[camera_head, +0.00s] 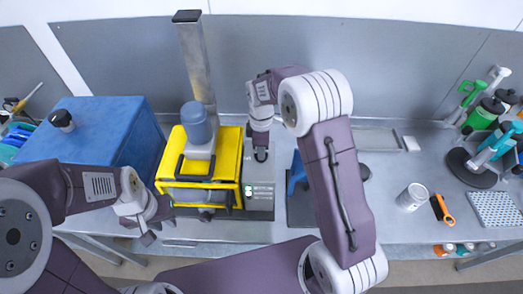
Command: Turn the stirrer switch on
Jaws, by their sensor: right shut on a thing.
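The stirrer has a yellow frame (229,160), a blue-grey motor (196,124) and a tall metal column (195,60). A small control panel (259,203) with green and pale round marks lies at its right side. My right gripper (261,155) points down just beyond the panel, close to the frame's right edge. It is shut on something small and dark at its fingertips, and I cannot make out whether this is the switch. My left gripper (153,228) hangs at the bench's front edge, left of the frame, with its fingers apart and empty.
A large blue box (95,128) with a dark knob (61,119) stands left of the stirrer. My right arm covers the bench's middle. A grey wall closes the back.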

